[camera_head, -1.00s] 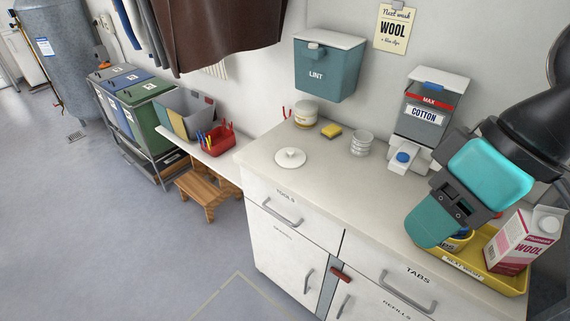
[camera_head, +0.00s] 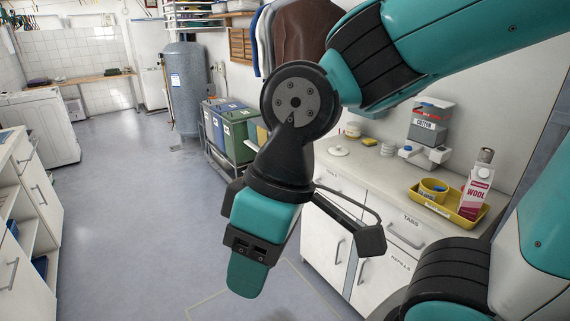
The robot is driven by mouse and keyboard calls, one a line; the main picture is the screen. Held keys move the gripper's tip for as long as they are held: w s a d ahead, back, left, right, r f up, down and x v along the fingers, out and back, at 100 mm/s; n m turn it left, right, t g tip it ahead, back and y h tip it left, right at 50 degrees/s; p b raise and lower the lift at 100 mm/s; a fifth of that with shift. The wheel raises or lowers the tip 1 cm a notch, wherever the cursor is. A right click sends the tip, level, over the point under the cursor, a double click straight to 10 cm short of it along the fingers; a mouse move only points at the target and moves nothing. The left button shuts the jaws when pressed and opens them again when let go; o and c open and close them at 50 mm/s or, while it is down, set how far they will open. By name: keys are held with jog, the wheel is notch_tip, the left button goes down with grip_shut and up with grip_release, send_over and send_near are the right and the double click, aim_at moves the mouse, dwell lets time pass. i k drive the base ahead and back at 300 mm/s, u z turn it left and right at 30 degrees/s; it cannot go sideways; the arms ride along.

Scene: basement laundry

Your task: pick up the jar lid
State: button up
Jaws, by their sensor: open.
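The jar lid (camera_head: 338,151) is a round white disc with a small knob. It lies flat on the far left part of the pale counter (camera_head: 378,170), with clear surface around it. A cream jar (camera_head: 353,130) stands behind it, close to the wall. My gripper (camera_head: 251,262) is open and points down over the floor, left of the counter and nearer to me than the lid. It is well apart from the lid. My forearm and wrist fill the upper middle of the view and hide part of the wall and counter front.
A yellow tray (camera_head: 452,211) with a blue-and-yellow tin (camera_head: 433,190) and a pink-and-white wool carton (camera_head: 476,188) is at the counter's right. A cotton dispenser (camera_head: 430,122) is on the wall. Sorting bins (camera_head: 232,130) stand left of the counter. The floor at left is open.

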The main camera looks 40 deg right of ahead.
aim_at(337, 151)
jog(key=u, duration=0.15)
jog(key=i, duration=0.75)
jog(key=z, duration=0.35)
jog(key=i, duration=1.35)
jog(key=z, duration=1.6)
jog(key=i, duration=0.9)
jog(key=z, duration=0.9)
